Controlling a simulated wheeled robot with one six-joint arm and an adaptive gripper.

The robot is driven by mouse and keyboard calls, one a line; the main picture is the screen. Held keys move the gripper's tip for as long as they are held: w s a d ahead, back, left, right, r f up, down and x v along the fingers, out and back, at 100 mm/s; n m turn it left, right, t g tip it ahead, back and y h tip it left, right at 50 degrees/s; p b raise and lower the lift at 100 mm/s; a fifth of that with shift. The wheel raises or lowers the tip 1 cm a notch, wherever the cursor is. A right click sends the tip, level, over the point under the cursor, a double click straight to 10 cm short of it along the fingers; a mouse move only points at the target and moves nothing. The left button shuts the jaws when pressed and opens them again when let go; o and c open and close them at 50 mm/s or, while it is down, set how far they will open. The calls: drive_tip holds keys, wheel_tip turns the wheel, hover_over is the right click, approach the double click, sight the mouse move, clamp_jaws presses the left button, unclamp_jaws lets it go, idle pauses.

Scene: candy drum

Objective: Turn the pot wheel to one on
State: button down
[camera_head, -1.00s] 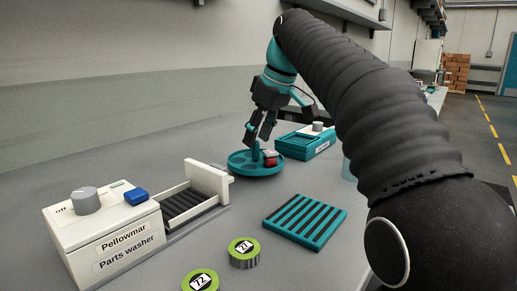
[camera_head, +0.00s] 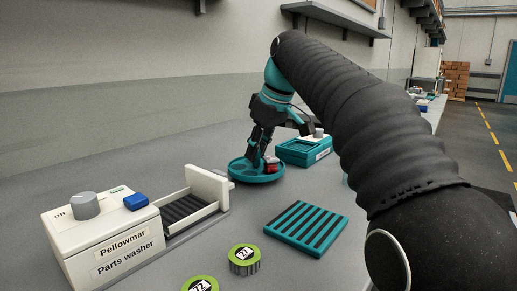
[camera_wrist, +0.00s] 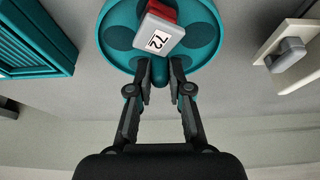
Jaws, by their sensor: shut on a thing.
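The pot wheel (camera_head: 242,178) is a round teal disc with dark round recesses, lying on the grey bench; it also shows in the wrist view (camera_wrist: 112,57). A red and white block (camera_wrist: 158,38) with a label reading 72 sits on it; it also shows in the head view (camera_head: 271,165). My gripper (camera_head: 255,158) is low over the wheel. The fingers partly hide that part.
A white parts washer (camera_head: 105,245) with a grey dial (camera_head: 85,206) and blue button (camera_head: 136,202) stands left, its pale end panel (camera_head: 207,184) close to the wheel. A teal box (camera_head: 303,152) stands behind right. A teal slatted rack (camera_head: 305,227) and green round pieces (camera_head: 244,260) lie in front.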

drive_tip(key=shift+a+m+p, duration=0.1)
drive_tip(key=shift+m+p, duration=0.2)
drive_tip(key=shift+m, duration=0.3)
drive_tip(key=shift+r+m+t+h+p, duration=0.1)
drive_tip(key=shift+m+t+h+p, duration=0.3)
drive_tip(key=shift+m, duration=0.5)
drive_tip(key=shift+m+t+h+p, duration=0.2)
drive_tip(key=shift+m+h+p, duration=0.3)
drive_tip(key=shift+m, duration=0.6)
drive_tip(key=shift+m+t+h+p, duration=0.2)
drive_tip(key=shift+m+p, duration=0.5)
drive_tip(key=shift+m, duration=0.4)
drive_tip(key=shift+m+h+p, duration=0.5)
drive_tip(key=shift+m+h, duration=0.2)
drive_tip(key=shift+m, duration=1.2)
drive_tip(key=shift+m+h, duration=0.5)
drive_tip(key=shift+m, duration=1.1)
drive_tip(key=c, duration=1.1)
unclamp_jaws()
drive_tip(key=v, duration=1.2)
drive_tip(key=shift+w+a, duration=0.1)
drive_tip(key=shift+a, duration=0.05)
